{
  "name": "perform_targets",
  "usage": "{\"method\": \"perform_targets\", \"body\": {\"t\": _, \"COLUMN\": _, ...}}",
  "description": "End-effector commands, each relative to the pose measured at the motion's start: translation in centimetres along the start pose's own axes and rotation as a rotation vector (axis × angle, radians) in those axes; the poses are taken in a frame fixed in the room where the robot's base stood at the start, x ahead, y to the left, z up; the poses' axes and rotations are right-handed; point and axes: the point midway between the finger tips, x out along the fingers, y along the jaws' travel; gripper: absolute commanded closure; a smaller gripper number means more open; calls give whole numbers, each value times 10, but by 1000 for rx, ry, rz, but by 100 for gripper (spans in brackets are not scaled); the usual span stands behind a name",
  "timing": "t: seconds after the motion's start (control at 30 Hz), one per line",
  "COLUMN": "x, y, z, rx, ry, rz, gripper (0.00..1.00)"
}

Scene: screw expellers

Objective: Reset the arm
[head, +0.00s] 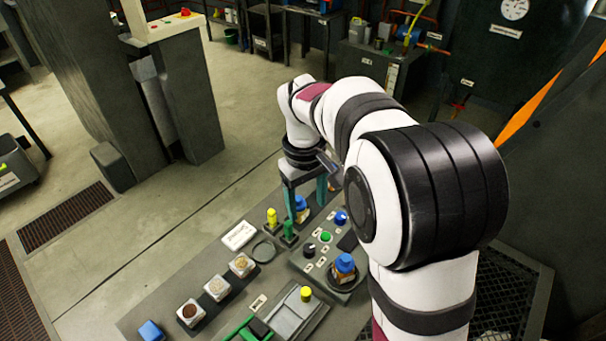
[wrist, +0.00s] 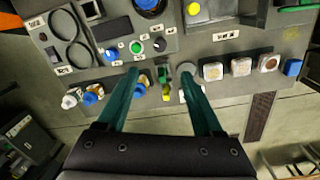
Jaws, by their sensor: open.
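My gripper (head: 308,212) points down over the bench at the far end of the control panel. Its two teal fingers are spread apart with nothing held between them. A blue-capped bottle (head: 302,204) stands behind and between the fingers in the head view, apart from them as far as I can tell. In the wrist view, the open fingertips of my gripper (wrist: 158,74) reach toward the panel edge. A green and yellow piece (wrist: 166,88) and a blue-topped bottle (wrist: 141,88) show between the fingers.
The control panel (head: 312,266) carries knobs, a green button and another blue-capped bottle (head: 345,264). Several sample dishes (head: 216,288) line the left bench edge, near a white tray (head: 239,235) and a blue block (head: 151,330). Open floor lies left of the bench; a machine column (head: 190,95) stands beyond.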

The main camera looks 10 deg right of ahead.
Motion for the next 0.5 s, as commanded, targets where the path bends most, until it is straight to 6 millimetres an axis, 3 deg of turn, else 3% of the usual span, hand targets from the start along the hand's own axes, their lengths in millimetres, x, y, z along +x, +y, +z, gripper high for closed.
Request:
{"method": "perform_targets", "body": {"t": 0.1, "x": -2, "y": -1, "z": 4, "rx": 15, "ry": 0, "rz": -3, "gripper": 32}}
{"method": "perform_targets", "body": {"t": 0.17, "x": -13, "y": -6, "z": 23, "rx": 82, "ry": 4, "rz": -16, "gripper": 32}}
{"method": "perform_targets", "body": {"t": 0.27, "x": -37, "y": -27, "z": 90, "rx": 316, "ry": 5, "rz": -64, "gripper": 32}}
{"method": "perform_targets", "body": {"t": 0.3, "x": -43, "y": -39, "z": 120, "rx": 428, "ry": 2, "rz": -88, "gripper": 32}}
{"method": "perform_targets", "body": {"t": 0.4, "x": -42, "y": -72, "z": 187, "rx": 677, "ry": -12, "rz": -143, "gripper": 32}}
{"method": "perform_targets", "body": {"t": 0.5, "x": -31, "y": -98, "z": 231, "rx": 855, "ry": -30, "rz": -184, "gripper": 32}}
